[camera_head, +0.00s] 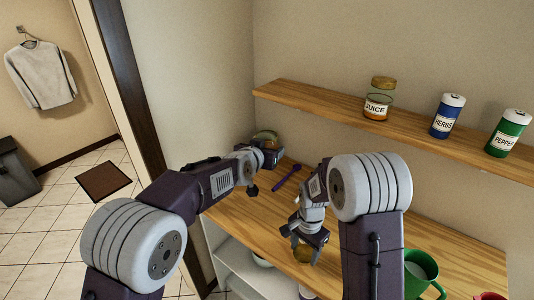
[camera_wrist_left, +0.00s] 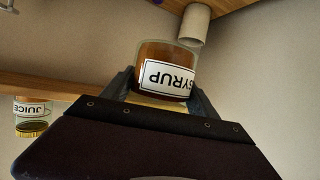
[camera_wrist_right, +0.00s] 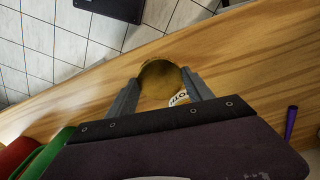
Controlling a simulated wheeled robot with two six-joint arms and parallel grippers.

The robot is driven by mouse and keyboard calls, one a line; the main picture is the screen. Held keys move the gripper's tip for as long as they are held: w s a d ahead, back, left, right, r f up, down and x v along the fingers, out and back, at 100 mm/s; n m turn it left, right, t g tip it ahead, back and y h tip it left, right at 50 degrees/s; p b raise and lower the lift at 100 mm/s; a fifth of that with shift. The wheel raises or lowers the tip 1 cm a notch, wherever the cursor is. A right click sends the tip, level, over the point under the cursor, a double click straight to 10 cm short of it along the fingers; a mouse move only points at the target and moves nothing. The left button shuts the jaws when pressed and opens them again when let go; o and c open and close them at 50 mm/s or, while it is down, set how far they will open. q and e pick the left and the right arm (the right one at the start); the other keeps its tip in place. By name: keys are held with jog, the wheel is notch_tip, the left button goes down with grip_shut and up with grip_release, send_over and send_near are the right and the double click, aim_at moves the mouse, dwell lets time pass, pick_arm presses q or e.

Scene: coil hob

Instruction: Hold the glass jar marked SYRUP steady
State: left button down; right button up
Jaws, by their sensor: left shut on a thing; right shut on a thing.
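The glass jar marked SYRUP (camera_wrist_left: 168,70) is amber, with a white label, and shows upside down in the left wrist view. My left gripper (camera_wrist_left: 162,92) is shut around it, a finger on each side. In the head view the left gripper (camera_head: 266,147) is at the back left of the counter, with part of the jar (camera_head: 266,135) showing above it. My right gripper (camera_head: 308,240) is shut on a gold-topped thing (camera_head: 303,254) over the counter.
A wooden shelf (camera_head: 330,103) bears a JUICE jar (camera_head: 377,106), a blue HERBS container (camera_head: 446,117) and a green PEPPER container (camera_head: 508,134). On the counter (camera_head: 262,212) are a purple utensil (camera_head: 287,178) and a green mug (camera_head: 420,271). A pale cylinder (camera_wrist_left: 194,25) is behind the SYRUP jar.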

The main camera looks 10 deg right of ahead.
pick_arm(q)
jog(key=shift+r+p, duration=0.5)
jog(key=shift+r, duration=0.5)
pick_arm(e)
jog(key=shift+r, duration=0.7)
